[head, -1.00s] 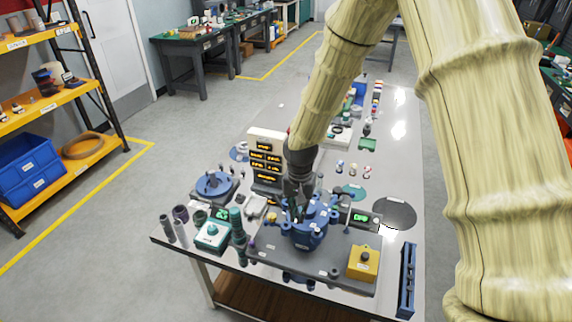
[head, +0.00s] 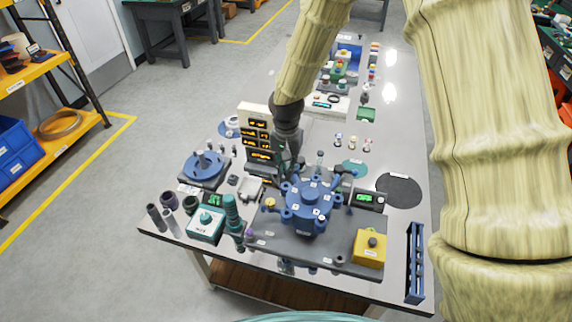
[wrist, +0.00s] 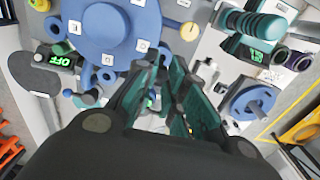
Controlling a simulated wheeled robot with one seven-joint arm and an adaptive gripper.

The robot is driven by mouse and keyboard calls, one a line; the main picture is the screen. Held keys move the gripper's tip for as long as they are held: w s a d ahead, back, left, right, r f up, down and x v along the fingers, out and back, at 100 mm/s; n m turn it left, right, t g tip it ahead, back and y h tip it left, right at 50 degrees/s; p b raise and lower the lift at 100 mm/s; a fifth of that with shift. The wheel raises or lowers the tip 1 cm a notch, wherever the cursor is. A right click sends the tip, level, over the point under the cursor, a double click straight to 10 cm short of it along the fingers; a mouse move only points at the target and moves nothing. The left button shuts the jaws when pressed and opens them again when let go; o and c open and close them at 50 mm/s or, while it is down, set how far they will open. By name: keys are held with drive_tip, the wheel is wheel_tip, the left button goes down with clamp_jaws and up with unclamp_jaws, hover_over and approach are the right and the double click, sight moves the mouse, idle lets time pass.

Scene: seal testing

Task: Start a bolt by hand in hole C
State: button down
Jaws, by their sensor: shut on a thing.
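The blue round housing (head: 310,198), with lugs around its rim, stands on a dark grey base plate (head: 335,252) at the front of the table. In the wrist view its flange (wrist: 112,28) fills the upper left and carries small white labels, too small to read, so I cannot tell which hole is C. My gripper (head: 289,172) is at the housing's far left side, above its rim. In the wrist view the teal-padded fingers (wrist: 176,88) point toward the flange edge, shut on a slim dark piece that looks like a bolt (wrist: 178,84). Its tip is hard to make out.
A stack of lit displays (head: 257,135) stands close behind my gripper. A blue turntable (head: 205,167), a teal box (head: 206,224) and a ribbed teal cylinder (head: 232,212) are to the left. A yellow box (head: 369,249) and a blue rack (head: 415,262) are to the right.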

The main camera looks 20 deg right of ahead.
drive_tip(key=shift+w+f+b, duration=0.15)
drive_tip(key=shift+w+f, duration=0.05)
drive_tip(key=shift+f, duration=0.3)
drive_tip(key=shift+w+f+b, duration=0.15)
drive_tip(key=shift+f, duration=0.35)
drive_tip(key=n, duration=0.4)
drive_tip(key=shift+s+r, duration=0.15)
drive_tip(key=shift+r, duration=0.15)
drive_tip(key=shift+r+n+p, duration=0.1)
drive_tip(key=shift+n+p, duration=0.4)
drive_tip(key=shift+p, duration=0.2)
drive_tip(key=shift+w+n+p, duration=0.3)
drive_tip(key=shift+n+p, duration=0.2)
drive_tip(key=shift+n, duration=0.5)
drive_tip(key=n+p, duration=0.1)
drive_tip(key=n, duration=0.2)
drive_tip(key=shift+s, duration=0.2)
drive_tip(key=shift+f+n+p, duration=0.2)
drive_tip(key=shift+n+p, duration=0.4)
drive_tip(key=shift+n, duration=0.4)
